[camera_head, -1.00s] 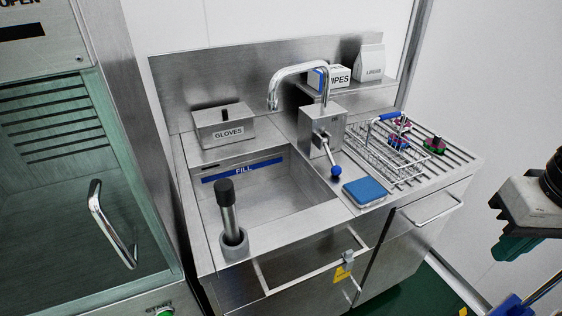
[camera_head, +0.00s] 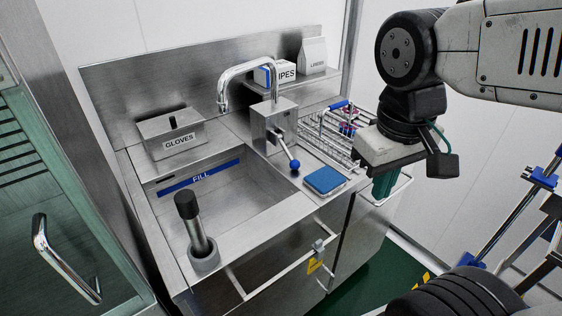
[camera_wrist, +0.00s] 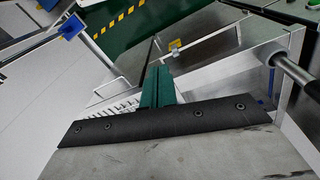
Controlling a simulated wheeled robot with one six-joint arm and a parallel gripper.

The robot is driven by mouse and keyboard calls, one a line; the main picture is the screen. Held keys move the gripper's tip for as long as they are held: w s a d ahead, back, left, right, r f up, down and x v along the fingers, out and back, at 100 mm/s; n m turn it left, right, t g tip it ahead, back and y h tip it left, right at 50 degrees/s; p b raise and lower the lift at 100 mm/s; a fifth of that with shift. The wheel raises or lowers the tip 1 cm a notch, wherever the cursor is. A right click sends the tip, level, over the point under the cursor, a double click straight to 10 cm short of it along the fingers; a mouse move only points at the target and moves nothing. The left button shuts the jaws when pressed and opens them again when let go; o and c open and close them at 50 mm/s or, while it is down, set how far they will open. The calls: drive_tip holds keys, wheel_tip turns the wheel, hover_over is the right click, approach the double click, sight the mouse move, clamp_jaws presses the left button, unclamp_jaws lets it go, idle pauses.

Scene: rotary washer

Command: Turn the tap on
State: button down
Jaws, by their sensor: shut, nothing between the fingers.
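The tap (camera_head: 246,72) is a chrome curved spout on a steel block at the back of the sink. Its lever (camera_head: 282,146) slants down to the front right and ends in a blue ball knob (camera_head: 295,164). My gripper (camera_head: 383,188) hangs over the right end of the counter, to the right of the knob and apart from it. Its green fingers point down and are shut with nothing between them. The fingers (camera_wrist: 157,86) also show in the wrist view, where the tap cannot be made out.
A blue sponge (camera_head: 325,180) lies in front of the knob. A wire basket (camera_head: 332,130) stands on the drainer, partly hidden by my arm. The basin (camera_head: 240,195) has a black-handled tool (camera_head: 190,220) at its front left. A gloves box (camera_head: 172,135) stands behind.

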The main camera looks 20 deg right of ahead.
drive_tip(key=w+f+n+g+h, duration=0.1)
drive_tip(key=w+f+n+h, duration=0.25)
drive_tip(key=w, duration=0.55)
drive_tip(key=w+f+n+g+h, duration=0.1)
drive_tip(key=w+f+n+h, duration=0.15)
drive_tip(key=w+h, duration=0.45)
drive_tip(key=n+t+h, duration=0.4)
drive_tip(key=n+t, duration=0.4)
drive_tip(key=n, duration=0.1)
approach(282, 167)
drive_tip(key=r, duration=0.2)
drive_tip(key=shift+w, duration=0.2)
drive_tip(key=x, duration=1)
drive_tip(key=shift+d, duration=0.1)
drive_tip(key=shift+s, duration=0.1)
